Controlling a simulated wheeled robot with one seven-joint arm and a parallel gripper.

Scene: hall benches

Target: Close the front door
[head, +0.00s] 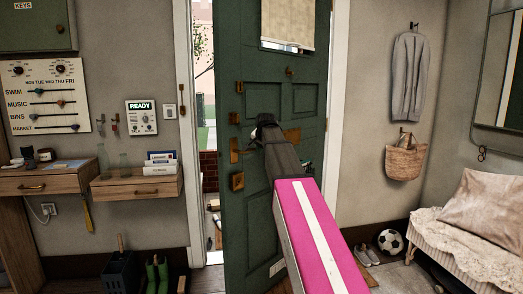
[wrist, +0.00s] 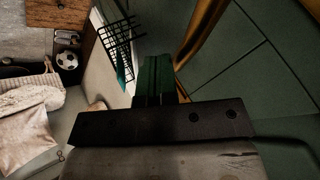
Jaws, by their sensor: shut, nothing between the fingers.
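The green front door (head: 285,95) stands ajar, with daylight showing through the gap on its left. Brass lock parts sit along its left edge, and a brass plate (head: 292,134) shows partly behind my arm. My gripper (head: 262,128) is in front of the door at about lock height, near that left edge. In the wrist view my gripper (wrist: 155,70) has its fingers together with nothing between them. The door's green panels (wrist: 265,60) fill the right side there, with a brass bar (wrist: 202,32) close by the fingers. I cannot tell whether the fingers touch the door.
Left of the doorway are wall drawers (head: 140,187) and boots (head: 157,275). On the right are a football (head: 390,242), shoes (head: 367,255) and a cushioned bench (head: 470,235). A black wire rack (wrist: 118,42) shows beside the fingers in the wrist view.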

